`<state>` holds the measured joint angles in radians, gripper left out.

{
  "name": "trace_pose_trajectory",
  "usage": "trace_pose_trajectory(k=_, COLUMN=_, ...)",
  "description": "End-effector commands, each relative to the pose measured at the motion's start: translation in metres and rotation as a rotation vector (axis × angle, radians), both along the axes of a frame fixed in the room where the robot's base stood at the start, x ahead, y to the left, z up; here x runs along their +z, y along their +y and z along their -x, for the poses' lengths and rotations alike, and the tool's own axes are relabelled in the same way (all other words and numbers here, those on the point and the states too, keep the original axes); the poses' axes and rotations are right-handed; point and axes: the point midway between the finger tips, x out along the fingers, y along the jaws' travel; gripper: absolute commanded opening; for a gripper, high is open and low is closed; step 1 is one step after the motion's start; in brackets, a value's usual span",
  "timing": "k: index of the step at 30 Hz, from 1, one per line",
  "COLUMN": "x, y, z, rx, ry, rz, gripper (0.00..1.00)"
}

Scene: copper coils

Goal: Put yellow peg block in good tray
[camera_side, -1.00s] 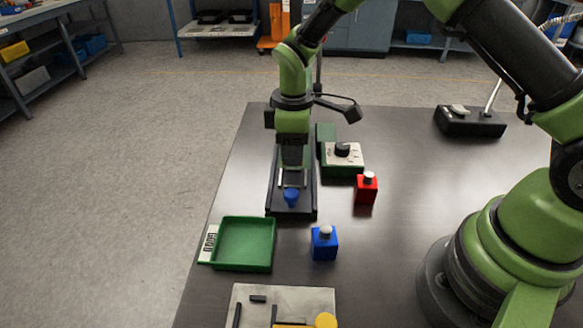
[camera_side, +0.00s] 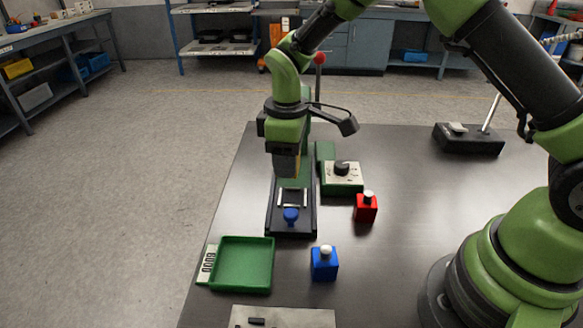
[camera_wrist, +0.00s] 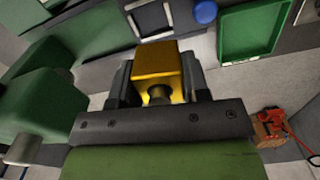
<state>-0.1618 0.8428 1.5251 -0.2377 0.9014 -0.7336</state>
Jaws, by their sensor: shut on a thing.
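The yellow peg block (camera_wrist: 157,68) sits between the jaws in the wrist view, with a round dark peg or hole on its near face. My gripper (camera_side: 287,168) is shut on it; in the wrist view its jaws (camera_wrist: 160,85) flank the block. In the side view the gripper is above the back part of the black fixture (camera_side: 291,215), and the block is hard to make out there. The green tray labelled GOOD (camera_side: 243,265) is empty and lies in front and to the left of the fixture. The tray also shows in the wrist view (camera_wrist: 252,30).
A blue knob (camera_side: 291,215) is on the fixture's front. A blue block (camera_side: 324,264) stands right of the tray, a red block (camera_side: 365,208) farther back. A control box with a black dial (camera_side: 342,172) stands right of the fixture. A grey plate (camera_side: 283,317) lies at the front.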

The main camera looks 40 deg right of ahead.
Motion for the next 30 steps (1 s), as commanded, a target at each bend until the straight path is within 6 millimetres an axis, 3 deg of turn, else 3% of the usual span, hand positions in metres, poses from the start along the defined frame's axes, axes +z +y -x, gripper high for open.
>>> trace_pose_trajectory(k=18, x=-0.006, y=0.116, z=0.034, rx=-1.125, ry=0.0, rz=0.0, gripper=0.22)
trace_pose_trajectory(k=24, x=-0.008, y=0.137, z=0.045, rx=-1.361, ry=-0.001, rz=-0.001, gripper=0.22)
trace_pose_trajectory(k=30, x=-0.01, y=0.143, z=0.048, rx=-1.442, ry=0.0, rz=0.0, gripper=0.22)
